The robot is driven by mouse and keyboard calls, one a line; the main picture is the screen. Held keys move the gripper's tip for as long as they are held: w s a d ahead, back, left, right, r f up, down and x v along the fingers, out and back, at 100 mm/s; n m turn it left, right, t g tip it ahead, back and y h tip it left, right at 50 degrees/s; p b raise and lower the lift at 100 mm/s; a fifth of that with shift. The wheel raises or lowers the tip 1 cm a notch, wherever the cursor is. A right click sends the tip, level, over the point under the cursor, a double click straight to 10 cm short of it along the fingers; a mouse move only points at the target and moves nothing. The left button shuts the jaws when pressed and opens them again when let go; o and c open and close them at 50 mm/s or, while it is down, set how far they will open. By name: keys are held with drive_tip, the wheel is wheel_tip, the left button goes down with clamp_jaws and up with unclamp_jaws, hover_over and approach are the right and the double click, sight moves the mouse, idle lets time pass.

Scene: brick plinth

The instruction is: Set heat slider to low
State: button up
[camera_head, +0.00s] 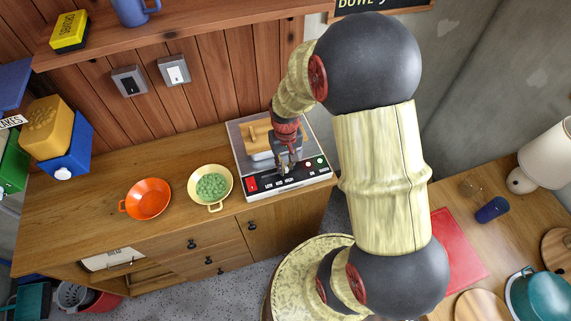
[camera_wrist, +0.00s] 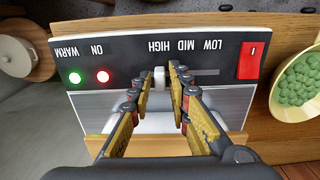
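The heat slider is a white knob (camera_wrist: 160,78) on the black front panel (camera_wrist: 120,52) of a cooking appliance. In the wrist view the lettering is upside down and the knob stands by the HIGH mark. The slot (camera_wrist: 207,72) runs from it to the right, past MID towards LOW. My gripper (camera_wrist: 160,70) reaches down to the panel with one finger on each side of the knob. Narrow gaps seem to show beside the knob, so the fingers look partly open around it. In the head view my gripper (camera_head: 286,170) is over the panel and partly hides the knob.
A red switch (camera_wrist: 253,61) is beyond the LOW end. Red (camera_wrist: 103,76) and green (camera_wrist: 74,78) lamps glow by ON and WARM. A cream pan of green peas (camera_head: 221,204) and an orange pan (camera_head: 148,197) stand left of the appliance on the wooden counter (camera_head: 85,208).

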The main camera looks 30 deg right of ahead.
clamp_jaws()
idle(0.3)
drive_tip(key=shift+a, duration=0.1)
drive_tip(key=a, duration=0.2)
drive_tip(key=w+a, duration=0.1)
drive_tip(key=a, duration=0.1)
drive_tip(key=w+a+p, duration=0.1)
drive_tip(key=a, duration=0.1)
drive_tip(key=shift+a, duration=0.35)
drive_tip(key=shift+o, duration=1.2)
unclamp_jaws()
drive_tip(key=shift+w+a, duration=0.1)
drive_tip(key=shift+a, duration=0.1)
drive_tip(key=shift+o, duration=0.5)
